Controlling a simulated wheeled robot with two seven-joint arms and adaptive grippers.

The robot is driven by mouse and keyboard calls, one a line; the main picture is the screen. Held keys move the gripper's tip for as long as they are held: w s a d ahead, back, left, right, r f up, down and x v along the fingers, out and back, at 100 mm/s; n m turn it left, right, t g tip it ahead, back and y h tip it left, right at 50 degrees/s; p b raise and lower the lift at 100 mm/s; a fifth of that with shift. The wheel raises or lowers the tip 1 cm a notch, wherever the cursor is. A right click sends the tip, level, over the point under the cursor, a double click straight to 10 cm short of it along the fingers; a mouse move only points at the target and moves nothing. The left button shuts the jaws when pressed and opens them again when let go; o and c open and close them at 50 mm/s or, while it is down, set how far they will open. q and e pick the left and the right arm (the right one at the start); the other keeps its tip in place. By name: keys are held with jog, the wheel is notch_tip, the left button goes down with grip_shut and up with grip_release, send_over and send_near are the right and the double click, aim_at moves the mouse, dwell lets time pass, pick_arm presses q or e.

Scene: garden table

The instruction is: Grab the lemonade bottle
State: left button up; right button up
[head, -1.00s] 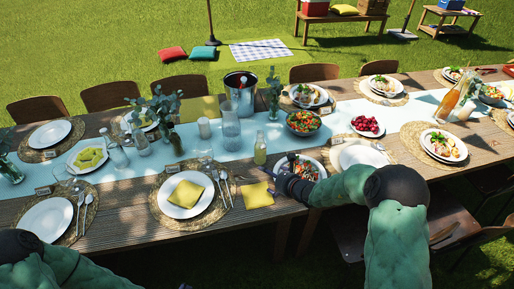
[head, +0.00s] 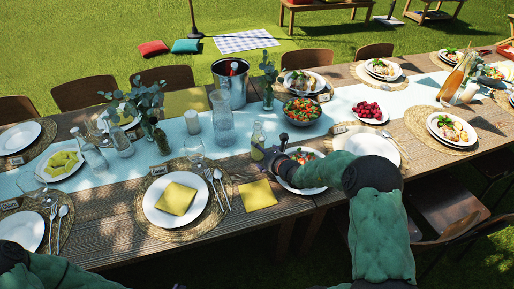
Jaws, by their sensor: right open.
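A small clear bottle of pale yellow drink (head: 257,142), which looks like the lemonade, stands upright on the pale blue runner near the middle of the table. My right gripper (head: 269,153) is open just to the right and front of its lower part. The two overlap slightly in the picture, and I cannot tell whether they touch. My right arm reaches in from the lower right, over a plate of salad (head: 310,186). My left arm shows at the lower left corner; its gripper is out of view.
A glass carafe (head: 223,122) and a metal ice bucket (head: 238,93) stand behind and left of the bottle. A salad bowl (head: 301,111) is behind right. A yellow napkin (head: 258,194) lies in front. A taller orange bottle (head: 453,82) stands far right.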

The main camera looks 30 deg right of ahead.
aim_at(256, 149)
jog(key=shift+w+f, duration=0.25)
jog(key=shift+w, duration=0.35)
jog(key=b+x, duration=0.2)
jog(key=x, duration=0.2)
jog(key=shift+f+b, duration=0.15)
jog(key=shift+b, duration=0.15)
jog(key=shift+w, duration=0.5)
jog(key=shift+c, duration=0.3)
jog(key=c, duration=1.4)
jog(key=shift+c, duration=1.2)
